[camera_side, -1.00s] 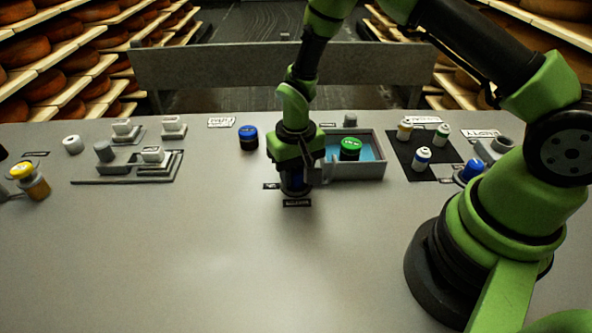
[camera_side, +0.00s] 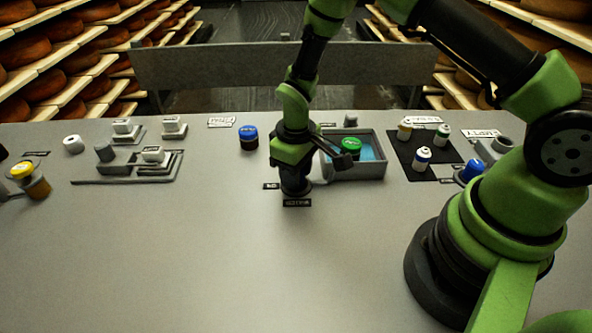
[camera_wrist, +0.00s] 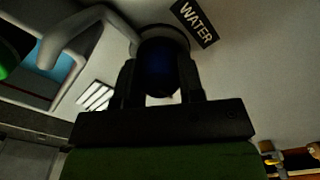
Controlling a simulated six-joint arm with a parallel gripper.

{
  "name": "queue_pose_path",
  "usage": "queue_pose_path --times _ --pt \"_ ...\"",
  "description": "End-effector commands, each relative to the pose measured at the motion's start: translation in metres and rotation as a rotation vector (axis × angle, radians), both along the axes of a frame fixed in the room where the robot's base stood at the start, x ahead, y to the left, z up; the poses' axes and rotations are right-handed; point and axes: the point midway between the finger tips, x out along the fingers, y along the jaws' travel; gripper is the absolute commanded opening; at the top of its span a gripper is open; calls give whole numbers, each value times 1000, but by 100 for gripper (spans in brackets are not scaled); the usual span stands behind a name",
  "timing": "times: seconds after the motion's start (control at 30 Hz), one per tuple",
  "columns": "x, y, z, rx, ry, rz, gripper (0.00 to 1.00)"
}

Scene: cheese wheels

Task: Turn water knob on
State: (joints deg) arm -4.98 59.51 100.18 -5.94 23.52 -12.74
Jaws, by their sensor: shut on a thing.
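The dark blue water knob (camera_wrist: 160,66) is between the two black fingers of my gripper (camera_wrist: 160,84) in the wrist view. My gripper is shut on it, pointing straight down at the counter. The WATER label (camera_wrist: 195,23) lies beside the knob. In the side view my gripper (camera_side: 295,187) is over the knob and mostly hides it, just behind the WATER label (camera_side: 297,203). The grey basin (camera_side: 362,178) with blue water is to the right of my gripper. A grey pipe (camera_wrist: 88,22) runs from near the knob toward the basin in the wrist view.
A green-lidded jar (camera_side: 350,146) is in the basin. A blue-lidded jar (camera_side: 248,138) stands to the left. White bottles (camera_side: 422,158) stand on a black mat (camera_side: 417,176) to the right. The front of the counter (camera_side: 210,255) is clear.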

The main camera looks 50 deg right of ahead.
Motion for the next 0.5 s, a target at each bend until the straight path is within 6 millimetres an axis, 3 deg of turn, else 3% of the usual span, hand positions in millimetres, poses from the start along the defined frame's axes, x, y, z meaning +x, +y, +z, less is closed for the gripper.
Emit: queue_pose_path --times 0.4,0.43,0.5 --pt "0 0 1 0 -1 5 12" --pt "0 0 1 0 -1 5 42" --pt "0 0 1 0 -1 5 58"
